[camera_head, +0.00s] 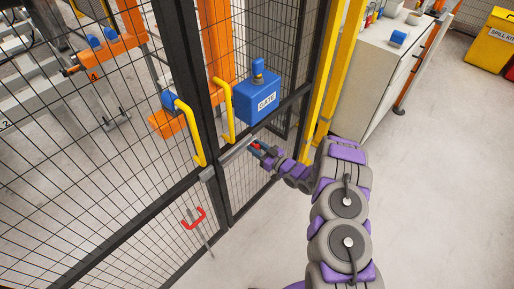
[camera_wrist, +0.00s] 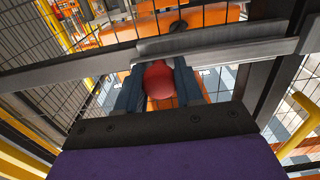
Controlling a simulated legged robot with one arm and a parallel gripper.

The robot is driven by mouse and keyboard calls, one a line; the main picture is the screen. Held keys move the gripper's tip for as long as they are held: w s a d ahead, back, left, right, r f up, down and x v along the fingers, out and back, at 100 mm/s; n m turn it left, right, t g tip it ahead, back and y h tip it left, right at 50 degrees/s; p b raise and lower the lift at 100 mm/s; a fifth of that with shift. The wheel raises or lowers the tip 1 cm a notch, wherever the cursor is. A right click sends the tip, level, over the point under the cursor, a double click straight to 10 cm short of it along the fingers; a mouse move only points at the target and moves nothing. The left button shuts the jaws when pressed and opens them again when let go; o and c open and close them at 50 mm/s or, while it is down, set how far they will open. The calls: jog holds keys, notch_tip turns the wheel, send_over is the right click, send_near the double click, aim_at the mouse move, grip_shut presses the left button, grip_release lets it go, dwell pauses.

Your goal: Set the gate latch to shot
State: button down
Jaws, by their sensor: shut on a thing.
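The gate latch is a grey bar (camera_head: 236,152) low beside the gate post, running slantwise towards a small bracket (camera_head: 207,174) on the neighbouring frame. Its red knob (camera_head: 256,145) is at the bar's right end. In the wrist view the knob (camera_wrist: 158,78) sits between my two dark fingers, with the pale bar (camera_wrist: 195,42) just beyond it. My gripper (camera_head: 259,149) is shut on the red knob; it also shows in the wrist view (camera_wrist: 158,92). I cannot tell exactly how far the bar's tip reaches into the bracket.
Yellow handles (camera_head: 190,132) and a red handle (camera_head: 193,218) are on the mesh panels. A yellow post (camera_head: 322,85) and a grey cabinet (camera_head: 376,75) stand to the right. The floor at right is clear.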

aim_at(241, 153)
jog(key=s+a+p, duration=0.1)
jog(key=s+a, duration=0.1)
jog(key=s+a+p, duration=0.1)
jog(key=s+p, duration=0.1)
jog(key=shift+s+a+r, duration=0.15)
jog(key=shift+s+a, duration=0.35)
jog(key=c, duration=0.8)
grip_release()
jog(key=shift+s, duration=0.1)
jog(key=shift+o, duration=0.2)
jog(key=shift+s+d, duration=0.2)
jog(key=shift+d, duration=0.3)
jog(key=p+v, duration=0.3)
jog(key=v, duration=1.3)
jog(key=shift+s+f, duration=0.15)
jog(key=shift+f, duration=0.1)
